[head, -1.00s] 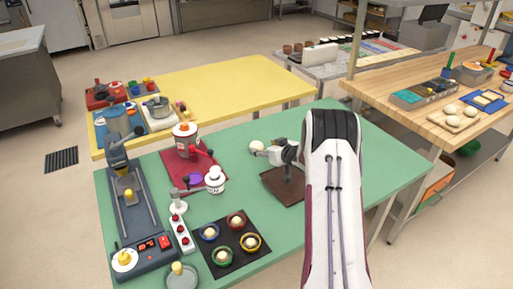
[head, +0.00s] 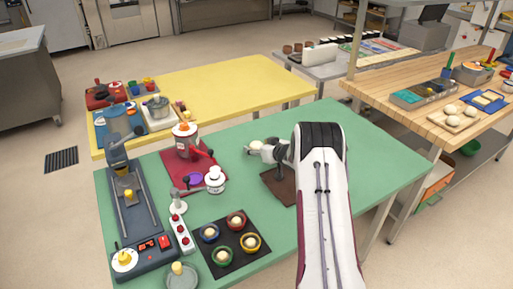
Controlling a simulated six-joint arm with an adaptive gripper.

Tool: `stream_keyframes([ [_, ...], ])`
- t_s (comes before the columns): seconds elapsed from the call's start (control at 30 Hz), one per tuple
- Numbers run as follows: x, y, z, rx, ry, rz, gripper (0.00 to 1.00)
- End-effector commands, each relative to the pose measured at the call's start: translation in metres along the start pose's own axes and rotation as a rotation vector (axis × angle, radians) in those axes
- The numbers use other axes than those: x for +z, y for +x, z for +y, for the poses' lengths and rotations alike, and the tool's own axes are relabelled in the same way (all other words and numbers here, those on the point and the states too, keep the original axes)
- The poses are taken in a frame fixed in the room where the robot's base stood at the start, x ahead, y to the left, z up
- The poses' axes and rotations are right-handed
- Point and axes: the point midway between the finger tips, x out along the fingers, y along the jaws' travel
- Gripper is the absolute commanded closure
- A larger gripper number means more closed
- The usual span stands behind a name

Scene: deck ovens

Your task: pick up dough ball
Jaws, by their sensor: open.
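A pale dough ball (head: 254,145) sits toward the back of the green table (head: 355,130). My gripper (head: 261,151) reaches in from the right, low over the table, with its fingers at the ball. The jaws are open, and the ball is partly covered by them. The view is too small to tell whether the fingers touch it. More pale balls lie in coloured bowls (head: 221,256) on a black mat (head: 211,236) at the front. Others lie on a board (head: 438,119) on the wooden table at the right.
A brown mat (head: 270,182) lies below my arm. A red mat (head: 174,165) with a red-and-white device (head: 186,142) and a white jar (head: 214,181) is to the left. Further left stands a grey machine (head: 146,229). The green table's right side is mostly clear.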

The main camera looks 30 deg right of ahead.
Motion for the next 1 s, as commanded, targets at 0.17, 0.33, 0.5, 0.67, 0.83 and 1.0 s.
stream_keyframes([
  [0.17,0.0,0.0,0.0,0.0,0.0,0.0,0.41],
  [0.33,0.0,0.0,0.0,0.0,0.0,0.0,0.59],
  [0.5,0.0,0.0,0.0,0.0,0.0,0.0,0.83],
  [0.67,-0.001,0.0,0.0,0.0,-0.001,0.001,0.83],
  [0.83,-0.003,-0.001,0.0,0.0,-0.001,0.001,0.83],
  [1.0,-0.012,-0.005,0.0,0.0,-0.002,0.002,0.83],
])
